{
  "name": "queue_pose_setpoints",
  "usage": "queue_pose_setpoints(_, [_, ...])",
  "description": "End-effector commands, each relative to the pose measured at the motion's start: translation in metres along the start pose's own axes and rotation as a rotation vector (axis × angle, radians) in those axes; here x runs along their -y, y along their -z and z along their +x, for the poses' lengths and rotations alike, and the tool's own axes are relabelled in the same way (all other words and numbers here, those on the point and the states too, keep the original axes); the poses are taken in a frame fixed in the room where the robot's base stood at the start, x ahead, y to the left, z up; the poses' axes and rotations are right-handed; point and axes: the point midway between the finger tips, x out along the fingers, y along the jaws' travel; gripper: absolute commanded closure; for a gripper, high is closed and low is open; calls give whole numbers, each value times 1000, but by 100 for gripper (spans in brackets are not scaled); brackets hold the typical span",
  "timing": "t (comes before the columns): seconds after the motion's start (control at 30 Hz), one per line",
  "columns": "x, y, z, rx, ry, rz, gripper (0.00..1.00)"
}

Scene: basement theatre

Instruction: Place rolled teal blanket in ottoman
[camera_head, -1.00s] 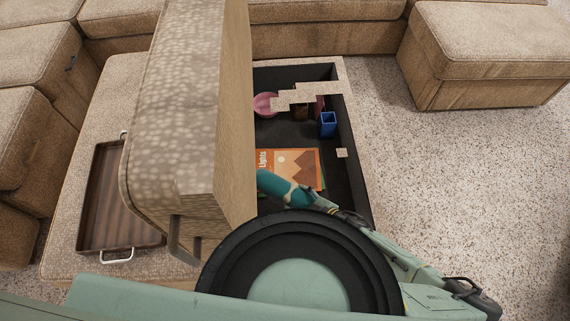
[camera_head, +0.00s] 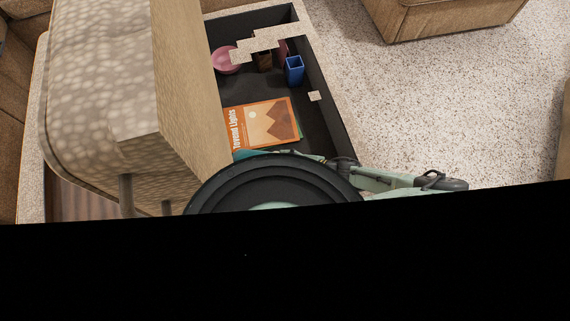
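The ottoman's dark storage compartment (camera_head: 235,88) stands open in the middle of the head view, with its thick upholstered lid (camera_head: 100,80) raised on the left. A small piece of the rolled teal blanket (camera_head: 243,154) shows at the compartment's near end, below the orange book. The rest of it is hidden behind the black round joint of my arm. My gripper (camera_head: 312,157) is beside the blanket at the compartment's near right, mostly hidden by that joint. Its fingers cannot be made out, nor whether it holds the blanket.
Inside the compartment are an orange book (camera_head: 264,124), a pink bowl (camera_head: 226,60) and a blue open container (camera_head: 294,69). Speckled carpet (camera_head: 410,105) is clear to the right. Another ottoman (camera_head: 440,15) stands at the back right. Black fills the lower part of the picture.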

Motion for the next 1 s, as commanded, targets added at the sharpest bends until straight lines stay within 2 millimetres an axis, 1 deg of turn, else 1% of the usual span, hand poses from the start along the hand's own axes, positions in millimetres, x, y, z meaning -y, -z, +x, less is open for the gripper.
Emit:
queue_pose_setpoints(0.33, [1,-3,2,-2,-1,1,75])
queue_pose_setpoints(0.37, [1,-3,2,-1,-1,0,37])
queue_pose_setpoints(0.63, [1,-2,2,0,-1,1,19])
queue_pose_setpoints(0.9, [1,-2,2,0,-1,0,18])
queue_pose_setpoints(1.0, [0,-1,-1,1,-1,0,18])
